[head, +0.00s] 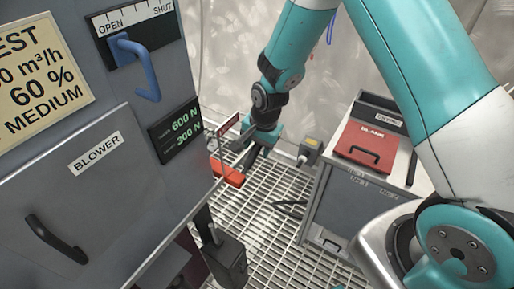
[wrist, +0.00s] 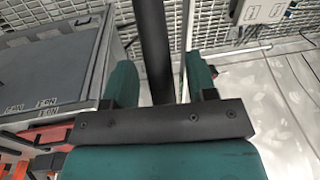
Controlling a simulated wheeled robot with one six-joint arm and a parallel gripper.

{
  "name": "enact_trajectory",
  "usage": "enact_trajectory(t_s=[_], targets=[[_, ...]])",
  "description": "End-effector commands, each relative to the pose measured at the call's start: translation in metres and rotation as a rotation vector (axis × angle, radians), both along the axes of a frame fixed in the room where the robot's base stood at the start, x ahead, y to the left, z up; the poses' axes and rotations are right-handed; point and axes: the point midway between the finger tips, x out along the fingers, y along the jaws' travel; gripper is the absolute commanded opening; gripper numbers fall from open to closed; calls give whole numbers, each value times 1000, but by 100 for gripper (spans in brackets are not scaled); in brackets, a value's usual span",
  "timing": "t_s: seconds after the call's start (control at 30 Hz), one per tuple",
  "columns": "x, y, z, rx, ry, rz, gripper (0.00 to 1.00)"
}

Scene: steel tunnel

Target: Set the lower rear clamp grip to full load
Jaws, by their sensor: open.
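My gripper (head: 250,152) is beyond the right edge of the grey machine, above the grating floor. In the wrist view its two teal fingers (wrist: 163,82) are apart. A dark round bar (wrist: 153,45) shows in the gap between them, nearer the left finger; I cannot tell whether it is the clamp grip or how far away it is. An orange-red part (head: 229,173) sits just below and left of my gripper, partly hidden by the machine edge and gripper. A dark display (head: 175,130) on the machine reads 600 N above 300 N.
The grey machine has a blue lever (head: 145,70) under an OPEN–SHUT scale and a BLOWER panel (head: 70,190) with a black handle. A grey cabinet (head: 355,205) with a red BLANK case (head: 371,144) stands right. Grating floor (head: 265,220) lies between them.

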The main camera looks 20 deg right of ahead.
Motion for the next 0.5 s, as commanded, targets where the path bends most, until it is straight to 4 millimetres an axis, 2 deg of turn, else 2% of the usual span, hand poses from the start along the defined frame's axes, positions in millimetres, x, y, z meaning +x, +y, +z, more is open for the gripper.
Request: enact_trajectory(t_s=[0.13,0.4,0.43,0.5], targets=[[1,1,-9,-1,1,0,52],[1,1,-11,0,0,0,52],[1,1,-11,0,0,0,49],[1,1,-10,0,0,0,33]])
